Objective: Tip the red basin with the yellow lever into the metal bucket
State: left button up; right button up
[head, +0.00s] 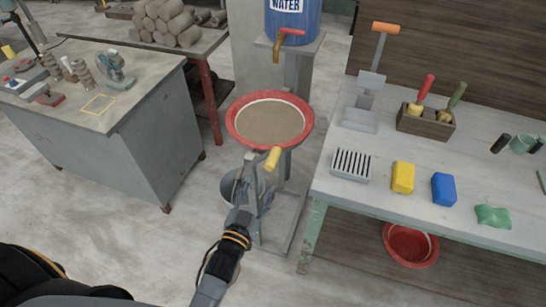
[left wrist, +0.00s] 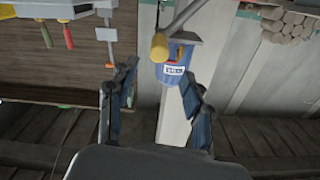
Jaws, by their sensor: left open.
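The red basin (head: 238,133) sits level on a grey stand below the water tap and holds a grey-brown mass. Its yellow lever (head: 273,158) sticks out from the near side. The lever end also shows in the left wrist view (left wrist: 159,47), between and beyond the fingertips. The metal bucket (head: 231,186) stands on the floor under the basin, partly hidden by my left gripper and the stand. My left gripper (head: 260,176) is open and empty, just below and in front of the lever, apparently not touching it. My right gripper is not in view.
A blue water container (head: 293,22) with a brass tap (head: 279,45) stands behind the basin. A workbench (head: 330,190) with sponges and tools flanks the stand on the right. A grey table (head: 140,75) is at left. Another red basin (head: 410,258) lies under the bench.

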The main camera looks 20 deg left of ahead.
aim_at(272, 160)
pick_arm(q)
jog(key=w, duration=0.3)
jog(key=w+p, duration=0.1)
jog(key=w, duration=0.6)
jog(key=shift+w+d, duration=0.25)
jog(key=shift+w, duration=0.1)
grip_shut()
